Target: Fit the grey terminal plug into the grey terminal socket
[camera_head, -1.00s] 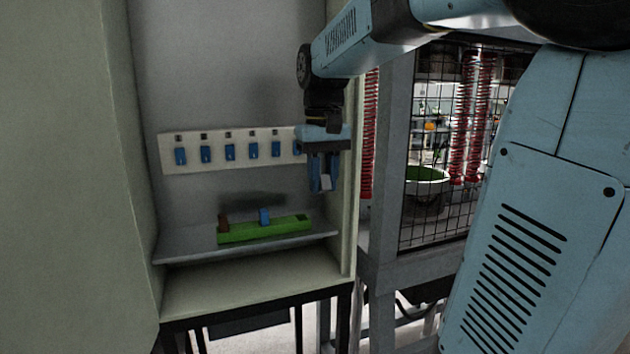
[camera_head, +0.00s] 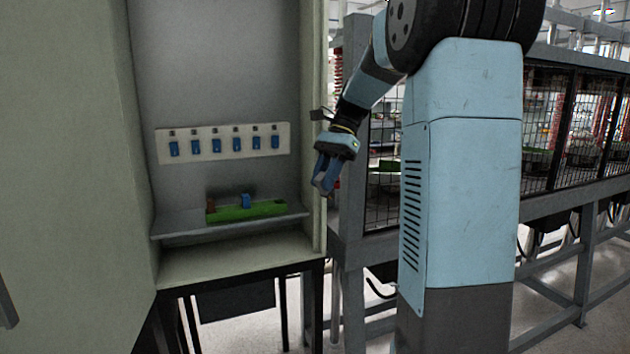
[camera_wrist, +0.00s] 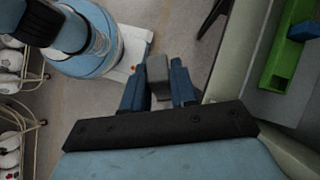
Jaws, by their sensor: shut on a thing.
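My gripper (camera_head: 321,185) points downward beside the right edge of the open cabinet, its blue fingers outside the cabinet opening. In the wrist view my gripper (camera_wrist: 159,88) is shut on a small grey block, which looks like the grey terminal plug (camera_wrist: 157,69). The plug is clear of any surface; its far end shows between the fingers. In the head view the plug cannot be made out. I cannot pick out a grey terminal socket in either view.
A green tray (camera_head: 222,216) with a brown-red block (camera_head: 211,205) and a blue block (camera_head: 246,200) sits on the cabinet shelf (camera_head: 170,231). A pale panel (camera_head: 162,155) with several blue switches is above. Mesh caging (camera_head: 382,205) stands right of the cabinet.

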